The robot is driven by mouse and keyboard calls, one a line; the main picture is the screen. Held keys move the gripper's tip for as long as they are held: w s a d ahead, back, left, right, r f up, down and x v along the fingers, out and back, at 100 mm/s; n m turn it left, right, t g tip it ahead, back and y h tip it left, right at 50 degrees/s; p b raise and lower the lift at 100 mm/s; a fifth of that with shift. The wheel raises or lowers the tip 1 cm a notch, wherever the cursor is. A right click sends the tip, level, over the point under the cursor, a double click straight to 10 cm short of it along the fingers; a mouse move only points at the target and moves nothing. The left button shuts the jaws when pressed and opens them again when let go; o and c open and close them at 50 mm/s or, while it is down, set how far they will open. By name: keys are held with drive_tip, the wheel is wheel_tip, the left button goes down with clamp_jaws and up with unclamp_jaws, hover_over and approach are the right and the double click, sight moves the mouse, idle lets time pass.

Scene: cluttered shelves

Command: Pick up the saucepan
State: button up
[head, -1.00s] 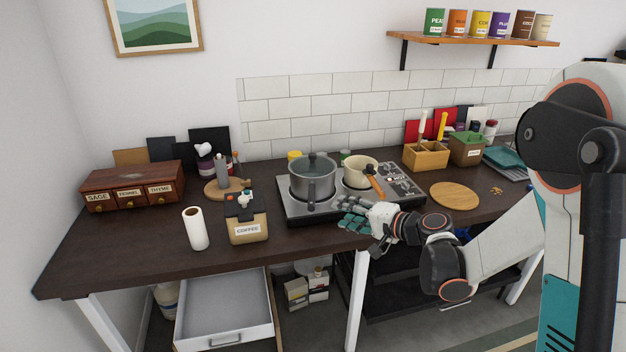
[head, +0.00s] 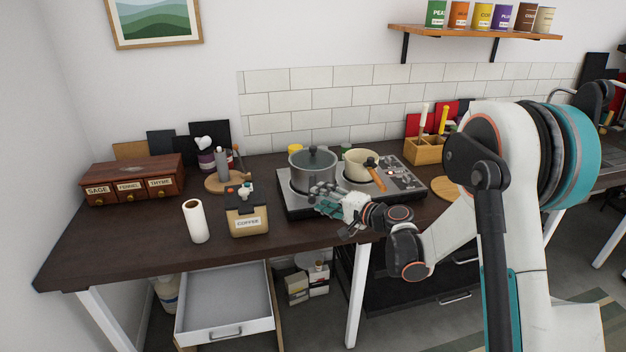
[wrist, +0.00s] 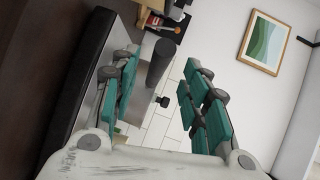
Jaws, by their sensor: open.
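A grey lidded saucepan (head: 312,168) stands on the left part of the hob in the head view. My gripper (head: 322,198) is open and low in front of it, overlapping its lower front in the picture. In the wrist view, a dark rounded bar (wrist: 161,63), which looks like the saucepan's handle, shows beyond the gap between the open fingers of my gripper (wrist: 158,105). A small black knob (wrist: 163,101) shows close by. Nothing is held. I cannot tell whether the fingers touch the saucepan.
A cream pan (head: 358,163) with a wooden handle stands to the right on the hob (head: 295,207). A coffee bag (head: 246,215) and a paper roll (head: 195,221) stand to the left. A wooden utensil box (head: 423,151) is at the right. An open drawer (head: 224,300) juts out below.

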sight(313, 183)
drive_tip(key=b+x, duration=0.2)
drive_tip(key=x, duration=0.3)
drive_tip(key=shift+w+f, duration=0.1)
drive_tip(key=shift+w, duration=0.05)
clamp_jaws()
